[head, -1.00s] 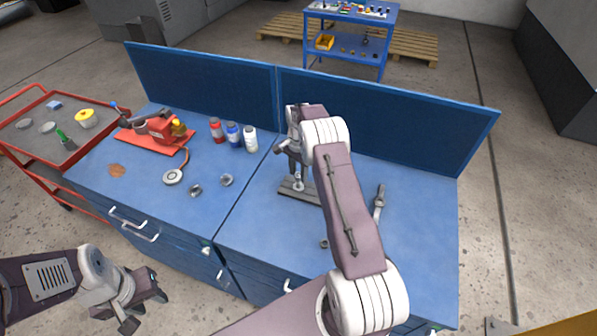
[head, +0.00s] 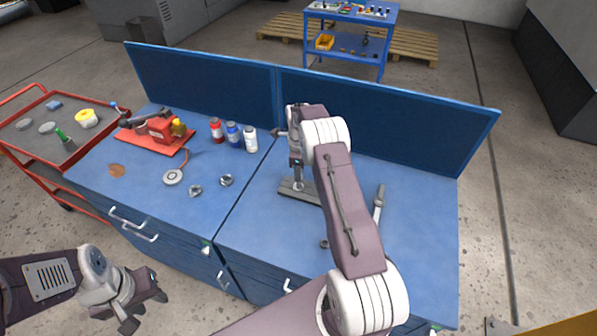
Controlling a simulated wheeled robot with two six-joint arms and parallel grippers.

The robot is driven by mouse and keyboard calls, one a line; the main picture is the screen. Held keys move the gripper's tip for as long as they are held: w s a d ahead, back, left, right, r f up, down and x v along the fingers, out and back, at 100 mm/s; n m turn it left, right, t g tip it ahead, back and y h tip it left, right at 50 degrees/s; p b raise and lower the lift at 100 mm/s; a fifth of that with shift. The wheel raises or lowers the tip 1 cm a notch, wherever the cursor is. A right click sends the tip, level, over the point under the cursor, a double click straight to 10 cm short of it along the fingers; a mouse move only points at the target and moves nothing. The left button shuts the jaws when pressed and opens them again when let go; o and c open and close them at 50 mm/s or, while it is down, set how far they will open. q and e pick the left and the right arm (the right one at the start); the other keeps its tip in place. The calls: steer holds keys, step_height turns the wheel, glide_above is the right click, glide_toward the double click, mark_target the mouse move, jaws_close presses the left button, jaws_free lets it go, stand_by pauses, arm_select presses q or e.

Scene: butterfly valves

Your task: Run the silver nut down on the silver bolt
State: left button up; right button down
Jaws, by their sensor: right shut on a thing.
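The silver bolt (head: 298,184) stands upright on a dark grey base plate (head: 292,194) on the right half of the blue bench. My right gripper (head: 297,166) points down over the bolt, with its fingers at the bolt's upper part. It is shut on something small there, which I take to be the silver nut. The nut itself is hidden between the fingers, and how far down the bolt it sits cannot be made out. My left gripper (head: 146,311) is open and empty, in front of the bench at the lower left.
A wrench (head: 379,203) and a small dark ring or nut (head: 324,244) lie right of the plate. Left are several bottles (head: 233,134), a red pump (head: 158,131), a gauge (head: 173,177) and two small metal parts (head: 226,180). The bench's front middle is clear.

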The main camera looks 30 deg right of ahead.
steer(key=m, duration=1.2)
steer(key=c, duration=1.1)
jaws_free()
steer(key=shift+m, duration=0.3)
steer(key=shift+o, duration=0.2)
steer(key=shift+r, duration=0.25)
step_height(320, 180, up, 9)
steer(key=b, duration=0.2)
steer(key=shift+f, duration=0.15)
